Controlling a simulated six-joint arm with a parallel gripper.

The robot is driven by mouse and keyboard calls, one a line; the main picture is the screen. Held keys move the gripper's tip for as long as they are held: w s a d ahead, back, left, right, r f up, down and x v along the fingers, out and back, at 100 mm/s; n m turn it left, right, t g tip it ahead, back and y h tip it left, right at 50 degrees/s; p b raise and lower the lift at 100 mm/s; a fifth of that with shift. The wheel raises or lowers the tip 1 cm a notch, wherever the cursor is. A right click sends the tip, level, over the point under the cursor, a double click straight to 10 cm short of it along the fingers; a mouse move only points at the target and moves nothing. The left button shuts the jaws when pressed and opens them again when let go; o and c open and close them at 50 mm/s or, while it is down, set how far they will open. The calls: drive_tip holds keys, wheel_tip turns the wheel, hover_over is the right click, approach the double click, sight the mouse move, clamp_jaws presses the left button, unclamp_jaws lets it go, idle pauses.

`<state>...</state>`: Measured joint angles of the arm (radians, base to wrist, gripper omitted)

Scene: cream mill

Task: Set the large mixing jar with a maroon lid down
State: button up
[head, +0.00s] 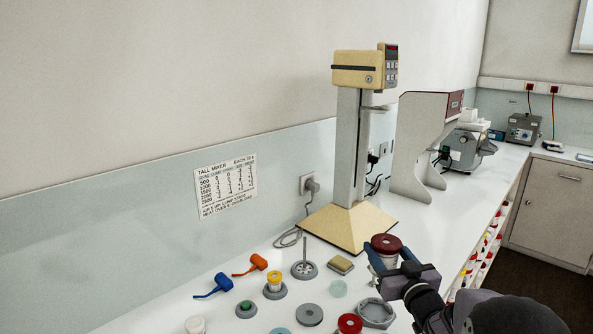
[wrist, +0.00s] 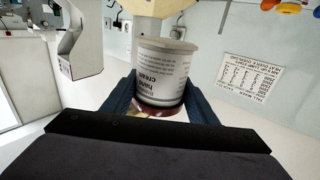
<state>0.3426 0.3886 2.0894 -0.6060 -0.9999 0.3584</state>
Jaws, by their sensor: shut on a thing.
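The tall mixer (head: 350,225) on its cream base stands behind the jar.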

drive_tip(key=shift+r+p, duration=0.45)
drive_tip(key=shift+r, duration=0.5)
drive_tip(key=shift+f, duration=0.1)
drive_tip(key=shift+w+d+f+b, duration=1.05)
drive_tip(key=shift+d+f+b, duration=2.45)
drive_tip(key=shift+d+b, duration=1.45)
drive_tip(key=shift+a+f, duration=0.2)
drive_tip(key=shift+f, duration=2.3)
drive_tip(key=shift+a+f, duration=0.15)
drive_tip(key=shift+f, duration=2.35)
drive_tip(key=shift+f+b, duration=0.15)
drive_tip(key=shift+b, duration=0.15)
